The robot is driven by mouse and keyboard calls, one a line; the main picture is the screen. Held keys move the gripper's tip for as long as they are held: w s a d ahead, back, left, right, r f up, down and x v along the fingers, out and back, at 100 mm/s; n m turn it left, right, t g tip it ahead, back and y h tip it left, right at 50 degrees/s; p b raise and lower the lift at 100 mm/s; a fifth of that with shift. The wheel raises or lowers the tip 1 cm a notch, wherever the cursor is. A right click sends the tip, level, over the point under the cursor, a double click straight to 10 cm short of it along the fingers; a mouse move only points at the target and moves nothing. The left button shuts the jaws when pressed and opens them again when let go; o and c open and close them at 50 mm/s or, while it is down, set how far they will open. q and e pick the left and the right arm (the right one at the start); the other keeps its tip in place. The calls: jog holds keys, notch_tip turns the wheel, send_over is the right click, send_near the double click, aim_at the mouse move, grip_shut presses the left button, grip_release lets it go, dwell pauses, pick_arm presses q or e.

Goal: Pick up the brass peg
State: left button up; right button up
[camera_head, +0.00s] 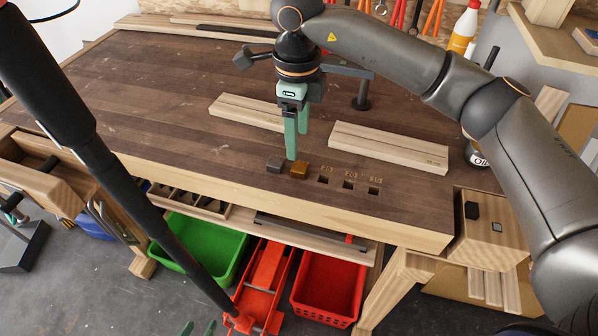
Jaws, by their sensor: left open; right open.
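The brass peg (299,170) is a small golden-brown block on the workbench top near its front edge. A grey block (275,165) sits just left of it. My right gripper (297,144) points down with green fingers, open, right above and behind the two blocks. Its nearer fingertip ends beside the peg's upper left; I cannot tell whether it touches. The farther finger is partly hidden by the nearer one. My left gripper (198,328) shows only as two green fingertips, apart and empty, at the bottom edge, well below the bench top.
Three labelled square holes (348,185) lie right of the peg. Two pale wooden boards (388,148) (246,110) lie behind. A dark post (362,97) stands farther back. Green (203,245) and red (328,285) bins sit below the bench. A long black handle crosses the left side.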

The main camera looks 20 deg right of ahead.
aim_at(300, 167)
jog(key=shift+f, duration=0.85)
jog(key=f, duration=0.4)
jog(key=shift+s+f, duration=0.15)
jog(key=shift+s, duration=0.25)
jog(key=shift+f, duration=0.45)
grip_shut()
